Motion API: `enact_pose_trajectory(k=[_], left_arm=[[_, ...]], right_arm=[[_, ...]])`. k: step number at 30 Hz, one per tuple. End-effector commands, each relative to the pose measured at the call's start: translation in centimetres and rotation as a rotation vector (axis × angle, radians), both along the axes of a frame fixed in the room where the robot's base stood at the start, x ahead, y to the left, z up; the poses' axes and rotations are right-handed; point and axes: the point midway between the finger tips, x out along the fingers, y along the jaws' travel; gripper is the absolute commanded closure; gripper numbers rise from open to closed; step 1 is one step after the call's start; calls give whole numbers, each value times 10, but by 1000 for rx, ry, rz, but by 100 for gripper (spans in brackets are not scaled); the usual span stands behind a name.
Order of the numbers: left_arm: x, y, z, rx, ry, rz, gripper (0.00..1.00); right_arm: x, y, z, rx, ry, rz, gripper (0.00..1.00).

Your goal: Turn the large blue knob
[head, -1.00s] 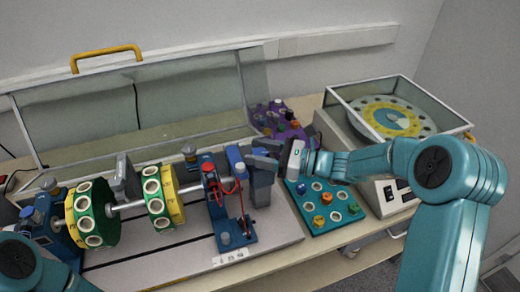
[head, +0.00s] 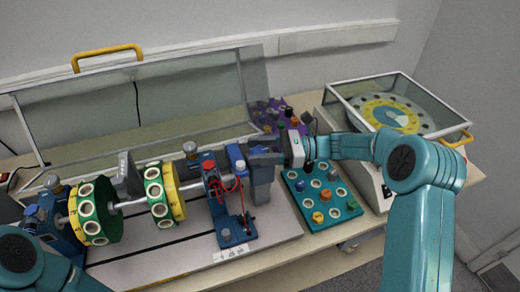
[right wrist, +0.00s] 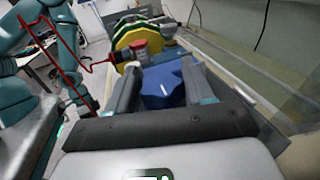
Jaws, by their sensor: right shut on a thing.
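The large blue knob (head: 236,157) sits at the right end of the shaft rig, on its grey-blue mount. In the right wrist view the knob (right wrist: 163,86) has a lobed blue body with a white line on it. My right gripper (head: 252,160) reaches it from the right. Its two dark fingers (right wrist: 160,92) lie on either side of the knob and are shut on it. The fingers hide the knob's sides. My left arm shows only at the lower left of the head view; its gripper is out of frame.
A red knob (head: 208,167) with red wires stands just left. Green and yellow discs (head: 163,194) sit on the shaft. A teal board (head: 322,196) and a purple board (head: 279,114) carry small knobs. A raised clear cover (head: 140,105) stands behind. A glass-lidded turntable (head: 395,112) is at right.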

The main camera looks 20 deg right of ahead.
Motion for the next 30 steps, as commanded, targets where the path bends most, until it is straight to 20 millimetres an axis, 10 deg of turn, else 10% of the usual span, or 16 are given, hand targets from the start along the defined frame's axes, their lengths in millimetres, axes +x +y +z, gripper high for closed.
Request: enact_pose_trajectory(k=[3, 4, 6, 17, 30], left_arm=[[0, 0, 0, 0, 0, 0, 59], [0, 0, 0, 0, 0, 0, 59], [0, 0, 0, 0, 0, 0, 59], [0, 0, -2, 0, 0, 0, 59], [0, 0, -18, 0, 0, 0, 59]], right_arm=[[0, 1, -1, 0, 1, 2, 78], [0, 1, -1, 0, 1, 2, 45], [0, 1, -1, 0, 1, 1, 27], [-1, -6, -1, 1, -1, -2, 27], [-21, -94, -2, -1, -1, -4, 27]])
